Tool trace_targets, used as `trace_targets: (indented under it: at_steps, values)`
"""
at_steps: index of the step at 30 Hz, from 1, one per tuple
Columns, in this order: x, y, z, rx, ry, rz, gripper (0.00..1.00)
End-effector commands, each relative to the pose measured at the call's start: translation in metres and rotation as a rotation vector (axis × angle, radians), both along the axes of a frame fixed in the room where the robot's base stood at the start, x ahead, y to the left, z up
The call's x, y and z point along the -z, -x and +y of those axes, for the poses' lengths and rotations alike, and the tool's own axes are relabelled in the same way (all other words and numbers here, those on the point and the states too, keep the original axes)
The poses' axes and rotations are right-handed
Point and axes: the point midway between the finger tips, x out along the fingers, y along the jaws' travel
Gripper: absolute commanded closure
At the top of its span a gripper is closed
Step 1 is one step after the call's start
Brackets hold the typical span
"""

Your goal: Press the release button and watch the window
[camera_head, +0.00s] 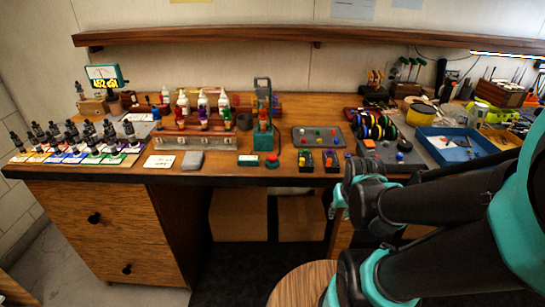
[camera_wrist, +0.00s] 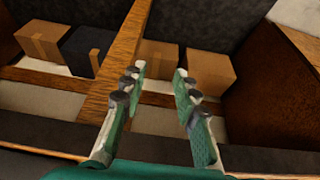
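A red button (camera_head: 272,157) on a teal base sits near the front edge of the wooden workbench (camera_head: 222,175). It is the likeliest release button I see. Behind it stands a teal upright device (camera_head: 263,138) with a tall frame; I cannot tell whether this holds the window. A small meter with a lit yellow readout (camera_head: 104,77) stands at the back left. My gripper (camera_wrist: 160,72) is open and empty in the wrist view, its two fingers apart. It faces boxes under the bench, and the button is not in that view. In the head view my arm comes in from the right.
Several dark bottles (camera_head: 88,138) on coloured cards fill the bench's left end. A blue tray (camera_head: 455,147) and wire spools (camera_head: 374,126) lie right. Small two-tone blocks (camera_head: 305,160) stand right of the button. Cardboard boxes (camera_head: 238,215) sit below. A round stool (camera_head: 303,284) stands in front.

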Motion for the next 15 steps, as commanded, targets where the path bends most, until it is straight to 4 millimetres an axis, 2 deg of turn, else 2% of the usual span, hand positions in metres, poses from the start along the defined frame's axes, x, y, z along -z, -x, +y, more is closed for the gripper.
trace_targets:
  at_steps: [1, 6, 15]
  values:
    - [0.0, 0.0, 0.0, 0.0, 0.0, 0.0, 0.78]
    - [0.0, 0.0, 0.0, 0.0, 0.0, 0.0, 0.99]
    - [0.0, 0.0, 0.0, 0.0, 0.0, 0.0, 1.0]
